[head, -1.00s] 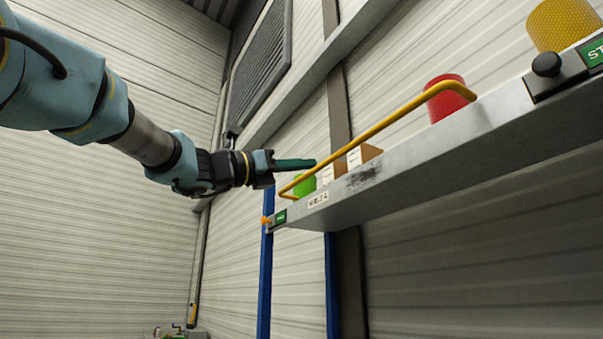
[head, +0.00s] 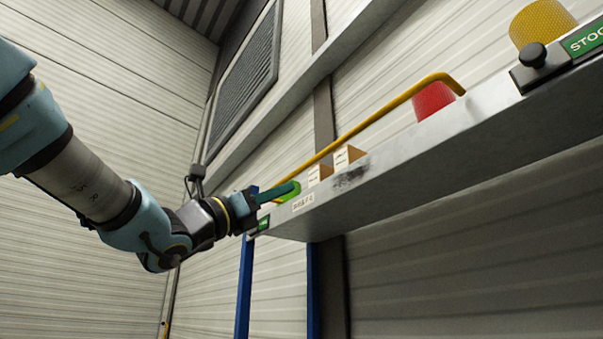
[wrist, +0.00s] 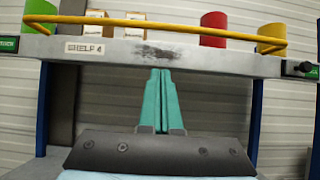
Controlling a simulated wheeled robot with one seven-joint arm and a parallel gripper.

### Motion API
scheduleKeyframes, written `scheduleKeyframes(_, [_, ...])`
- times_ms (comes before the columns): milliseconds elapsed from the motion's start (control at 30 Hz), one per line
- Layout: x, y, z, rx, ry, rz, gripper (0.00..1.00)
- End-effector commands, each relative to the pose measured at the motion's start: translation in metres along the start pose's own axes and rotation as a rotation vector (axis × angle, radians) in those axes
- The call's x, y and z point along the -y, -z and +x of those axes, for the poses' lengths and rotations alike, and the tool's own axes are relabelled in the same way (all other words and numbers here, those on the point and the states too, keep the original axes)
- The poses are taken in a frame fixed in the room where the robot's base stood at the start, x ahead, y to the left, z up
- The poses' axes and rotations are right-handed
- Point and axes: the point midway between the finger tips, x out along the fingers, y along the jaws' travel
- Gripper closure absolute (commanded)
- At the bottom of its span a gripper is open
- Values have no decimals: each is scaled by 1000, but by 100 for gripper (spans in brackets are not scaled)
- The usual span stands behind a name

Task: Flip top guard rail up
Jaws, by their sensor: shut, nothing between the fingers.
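The top guard rail (head: 360,128) is a yellow bar along the front edge of the top shelf (head: 400,160). In the wrist view the rail (wrist: 150,22) runs across the picture above the shelf's front face, with both ends bent down to it. My gripper (head: 297,187) is shut and empty, its green fingers near the rail's left end in the head view. In the wrist view the fingertips (wrist: 159,71) point at the shelf front, below the rail and just under a dark scuff. Whether they touch anything I cannot tell.
On the shelf stand a green bin (wrist: 40,14), cardboard boxes (wrist: 134,24), a red bin (wrist: 214,28) and a yellow bin (wrist: 271,30). Blue posts (head: 245,290) hold up the shelf. A black knob (wrist: 304,67) sits at the right. Space below the shelf looks free.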

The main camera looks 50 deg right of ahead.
Motion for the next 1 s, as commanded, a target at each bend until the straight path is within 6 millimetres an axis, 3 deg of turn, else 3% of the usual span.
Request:
scheduleKeyframes(533, [1,-7,104,0,2,-1,100])
scheduleKeyframes(700, [1,-23,117,0,1,0,100])
scheduleKeyframes(1000, [0,-29,124,0,-1,0,100])
